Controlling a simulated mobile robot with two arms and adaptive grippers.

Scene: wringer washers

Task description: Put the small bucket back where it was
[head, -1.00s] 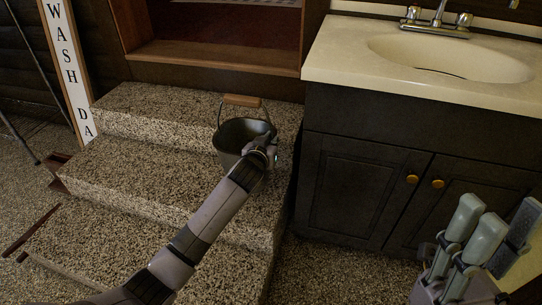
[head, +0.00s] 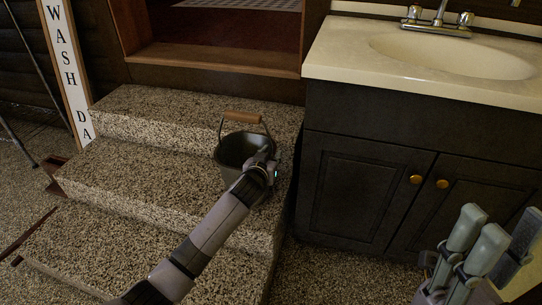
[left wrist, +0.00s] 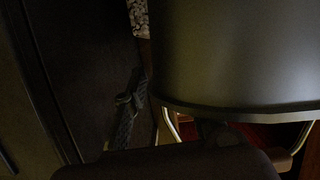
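The small dark metal bucket (head: 229,157), with its wooden-gripped handle standing up, is over the stone steps near the cabinet. My left gripper (head: 262,166) is at its right front rim and holds it. In the left wrist view the bucket's dark wall (left wrist: 235,60) fills the upper right, with its rim and part of the wire handle below. The fingertips are mostly hidden, and I cannot tell whether the bucket's bottom touches the step. My right gripper (head: 497,240) is open and empty at the lower right, before the cabinet.
The stone steps (head: 130,160) lead up to a wooden doorway. A dark cabinet (head: 345,190) with a pale sink top (head: 340,65) stands close on the right. A "WASH DAY" sign (head: 66,65) leans at the left. The left part of the steps is clear.

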